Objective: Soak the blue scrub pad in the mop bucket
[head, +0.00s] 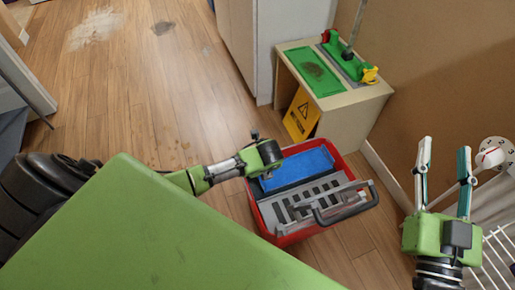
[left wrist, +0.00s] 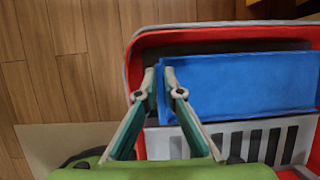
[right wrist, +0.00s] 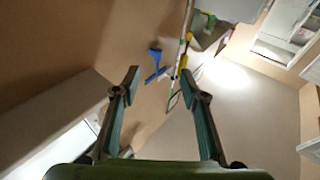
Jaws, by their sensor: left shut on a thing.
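The blue scrub pad (head: 312,162) lies flat within the far part of the red mop bucket (head: 283,239). The pad (left wrist: 240,85) and the bucket's red rim (left wrist: 240,37) also show in the left wrist view. My left gripper (head: 268,167) reaches down over the bucket's left side. In the left wrist view its fingertips (left wrist: 159,78) are shut on the pad's left end. The depth of any water is hidden. My right gripper (head: 443,150) is open and empty, raised at the right; its spread fingers (right wrist: 168,84) show in the right wrist view.
A grey slotted wringer (head: 306,195) and a handle (head: 348,209) fill the bucket's near part. Behind stands a beige table (head: 348,110) with a green-topped surface, and a yellow sign (head: 301,116) leans on it. A white wire rack (head: 496,255) is at right.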

